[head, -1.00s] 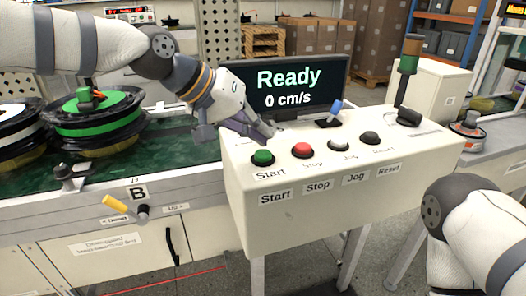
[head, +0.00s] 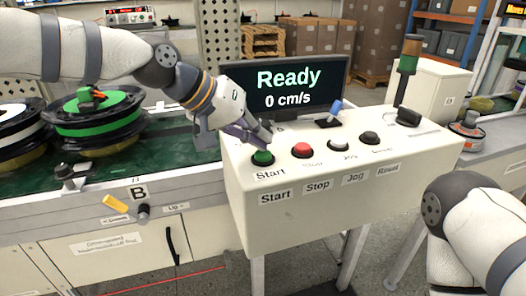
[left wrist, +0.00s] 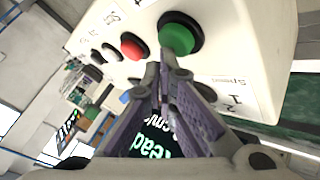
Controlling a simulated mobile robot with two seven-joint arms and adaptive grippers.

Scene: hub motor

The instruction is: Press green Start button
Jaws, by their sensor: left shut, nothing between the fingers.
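The green Start button (head: 263,157) sits at the left end of the button row on the white control box (head: 290,215). It also shows large in the left wrist view (left wrist: 179,36). My left gripper (head: 266,139) is shut and empty, its fingertips just above and behind the green button in the head view. I cannot tell whether they touch it. In the left wrist view the fingertips (left wrist: 166,72) are close below the green button. My right arm is at the lower right of the head view, but its gripper is out of the picture.
A red Stop button (head: 302,150), a white Jog button (head: 338,145) and a black Reset button (head: 370,138) stand to the right. The screen (head: 290,88) behind reads "Ready" and "0 cm/s". A lever with a blue tip (head: 335,107) stands behind the buttons.

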